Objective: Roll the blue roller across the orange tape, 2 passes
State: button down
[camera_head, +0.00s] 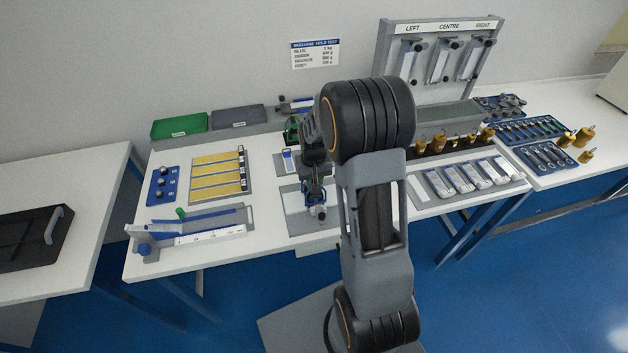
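A small blue part (314,197), possibly the blue roller, shows right at the fingertips. Whether the fingers grip it or only surround it is too small to tell. A grey board (250,184) on the table's left half carries several orange-yellow tape strips (216,180) lying side by side. My gripper is to the right of this board, apart from it. My forearm hides part of the table behind the gripper.
A ruler fixture with a blue bar (200,221) lies in front of the strips. A blue holder with dark knobs (161,187) is at left. Green (180,126) and grey (237,118) trays stand behind. A LEFT/CENTRE/RIGHT rack (448,28) and brass weights (438,143) are at right.

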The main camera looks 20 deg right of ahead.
jog(key=shift+w+a, duration=0.15)
jog(key=shift+a, duration=0.3)
dwell(0.7)
jog(key=shift+s+d, duration=0.25)
jog(key=shift+d, duration=0.85)
dwell(2.9)
jog(key=shift+r, duration=0.15)
dwell(0.4)
jog(key=shift+r+p, duration=1.85)
jog(key=shift+r, duration=1.1)
